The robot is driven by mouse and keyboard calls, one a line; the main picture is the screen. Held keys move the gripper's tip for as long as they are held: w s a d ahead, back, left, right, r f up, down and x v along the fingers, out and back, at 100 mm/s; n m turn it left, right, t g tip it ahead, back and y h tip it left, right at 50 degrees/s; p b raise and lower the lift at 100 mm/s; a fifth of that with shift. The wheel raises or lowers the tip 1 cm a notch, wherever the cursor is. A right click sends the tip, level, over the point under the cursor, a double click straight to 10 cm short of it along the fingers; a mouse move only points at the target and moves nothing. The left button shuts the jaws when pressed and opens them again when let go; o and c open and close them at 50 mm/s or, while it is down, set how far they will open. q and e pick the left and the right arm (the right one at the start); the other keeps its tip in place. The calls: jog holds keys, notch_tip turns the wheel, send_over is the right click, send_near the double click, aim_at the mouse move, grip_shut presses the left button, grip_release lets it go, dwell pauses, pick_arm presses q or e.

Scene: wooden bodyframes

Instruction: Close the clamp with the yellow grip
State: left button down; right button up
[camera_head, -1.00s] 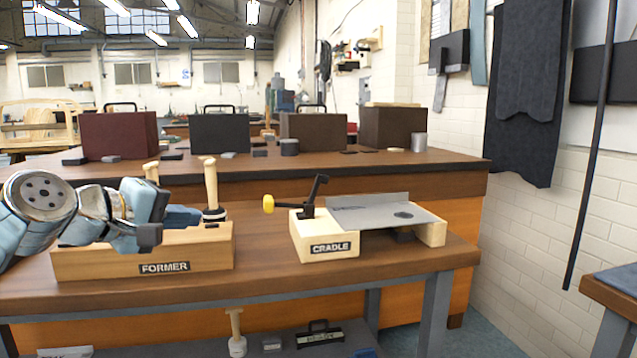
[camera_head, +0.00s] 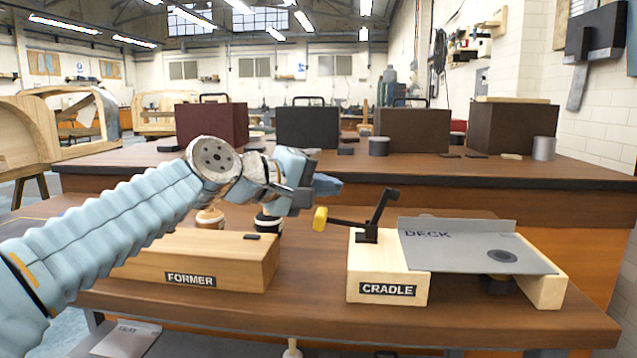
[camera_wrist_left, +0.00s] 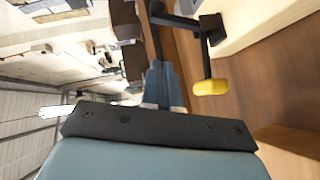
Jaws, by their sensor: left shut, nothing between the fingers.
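The clamp (camera_head: 378,215) is a black lever on the left part of the wooden cradle (camera_head: 388,287). One black arm stands up tilted, and another reaches left to the yellow grip (camera_head: 320,219). The grip also shows in the left wrist view (camera_wrist_left: 210,88), to the right of my fingers. A grey deck plate (camera_head: 465,245) lies on the cradle. My right gripper is not in view.
The wooden former (camera_head: 200,262) lies on the bench left of the cradle, under my left arm, with round-based tools behind it. The bench top (camera_head: 310,275) between former and cradle is clear. Several dark boxes stand on the far bench (camera_head: 130,160).

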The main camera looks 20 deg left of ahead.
pick_arm(q)
jog(key=w+d, duration=0.1)
jog(key=w+d+f, duration=0.1)
jog(key=w+d, duration=0.1)
jog(key=w+d+f+p, duration=0.1)
jog(key=shift+w+d, duration=0.35)
jog(key=shift+d, duration=0.05)
jog(key=shift+w+d+f, duration=0.15)
jog(key=shift+d+f, duration=0.1)
jog(key=shift+d, duration=0.2)
jog(key=shift+d+r+p, duration=0.1)
jog(key=shift+r+p, duration=0.05)
jog(key=shift+p, duration=0.35)
